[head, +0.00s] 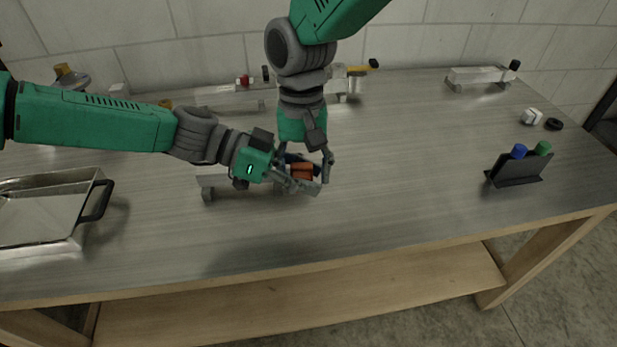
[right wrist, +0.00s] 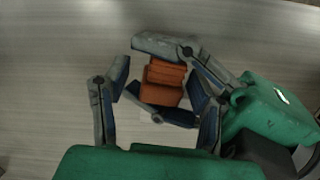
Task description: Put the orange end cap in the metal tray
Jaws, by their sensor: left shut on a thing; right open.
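The orange end cap (head: 302,171) is between the fingers of my left gripper (head: 300,182), near the middle of the table. It also shows in the right wrist view (right wrist: 163,84), with the left gripper's fingers shut on it. My right gripper (right wrist: 158,112) comes down from above; its fingers are open, one on each side of the cap, with a visible gap on the left. Whether its right finger touches the cap or the left gripper is hard to tell. The metal tray (head: 60,246) stands at the far left of the table, with a black handle (head: 98,201).
An aluminium trailer (head: 207,184) lies under my left gripper, partly hidden. Another trailer (head: 480,76) stands at the back right. A dark stand (head: 516,170) with blue and green caps, a white cube (head: 531,116) and a black ring (head: 553,124) are at right. The front middle is clear.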

